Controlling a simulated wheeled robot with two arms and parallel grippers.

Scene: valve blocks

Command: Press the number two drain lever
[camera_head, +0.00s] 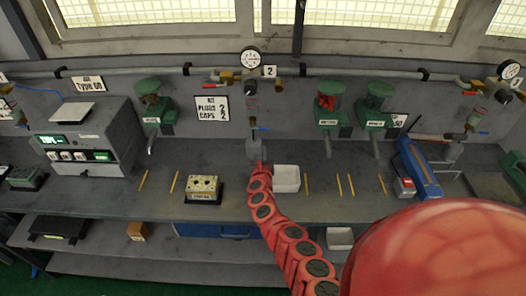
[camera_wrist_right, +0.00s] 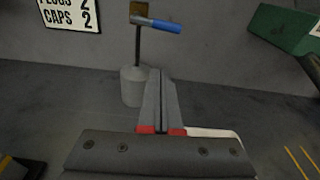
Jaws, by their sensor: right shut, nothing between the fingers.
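The number two drain lever is a blue handle (camera_head: 261,129) low on the wall pipe, below the gauge (camera_head: 250,57) and the "2" sign (camera_head: 269,71). In the right wrist view the blue lever (camera_wrist_right: 162,25) sticks out to the right from a thin dark stem above a grey cup (camera_wrist_right: 132,88). My right gripper (camera_head: 259,164) is shut and empty in front of the cup. In the wrist view its fingertips (camera_wrist_right: 160,74) are below the lever, apart from it. My left gripper is not in view.
A white tray (camera_head: 286,179) lies just right of my right gripper. A beige block with knobs (camera_head: 203,188) sits to the left. Green valve units (camera_head: 154,110) stand along the wall. A blue tool (camera_head: 417,168) lies at right. The bench has free room between.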

